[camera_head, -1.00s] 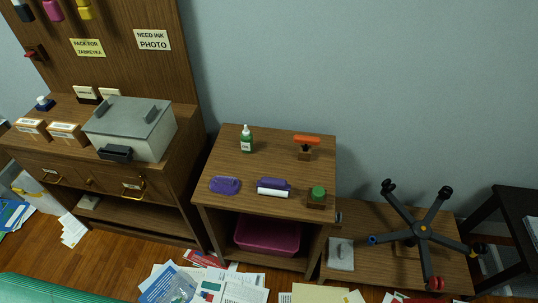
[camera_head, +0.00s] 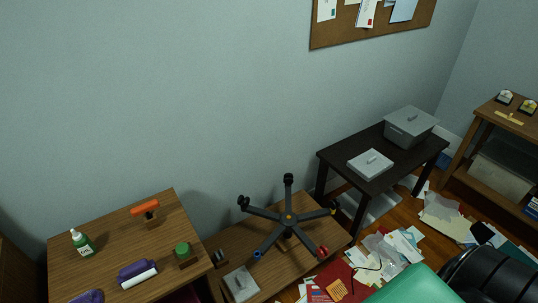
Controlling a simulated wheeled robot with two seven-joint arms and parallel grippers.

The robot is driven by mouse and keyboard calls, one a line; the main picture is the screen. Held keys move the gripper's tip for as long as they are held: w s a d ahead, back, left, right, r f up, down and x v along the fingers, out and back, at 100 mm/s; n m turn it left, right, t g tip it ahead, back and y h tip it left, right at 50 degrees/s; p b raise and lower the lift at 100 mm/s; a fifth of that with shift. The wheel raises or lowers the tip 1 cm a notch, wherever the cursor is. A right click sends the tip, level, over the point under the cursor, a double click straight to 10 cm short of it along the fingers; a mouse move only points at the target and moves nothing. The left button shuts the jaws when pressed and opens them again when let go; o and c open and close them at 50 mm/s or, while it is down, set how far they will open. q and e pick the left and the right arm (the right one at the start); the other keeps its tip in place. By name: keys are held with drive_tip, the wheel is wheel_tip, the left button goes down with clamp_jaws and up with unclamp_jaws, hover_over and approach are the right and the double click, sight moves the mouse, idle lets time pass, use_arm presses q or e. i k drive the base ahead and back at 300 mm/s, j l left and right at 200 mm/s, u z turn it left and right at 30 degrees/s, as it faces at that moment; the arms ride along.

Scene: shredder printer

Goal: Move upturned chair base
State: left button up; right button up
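The upturned chair base (camera_head: 287,219) is a dark five-armed star with casters pointing up. It rests on a low wooden bench (camera_head: 223,243) against the wall, in the lower middle of the head view. Its hub has an orange centre. One caster, at the lower right, is red, and the one at the lower left has a blue part. Neither of my grippers shows in this view.
Left of the bench stands a taller wooden table (camera_head: 100,250) with bottles and tools. A grey box (camera_head: 240,284) lies on the bench. Right is a black table (camera_head: 345,151) with grey boxes. Papers (camera_head: 390,252) litter the floor, and a green seat (camera_head: 410,288) is at the front.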

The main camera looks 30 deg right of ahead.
sight(288, 220)
drive_tip(key=z, duration=1.1)
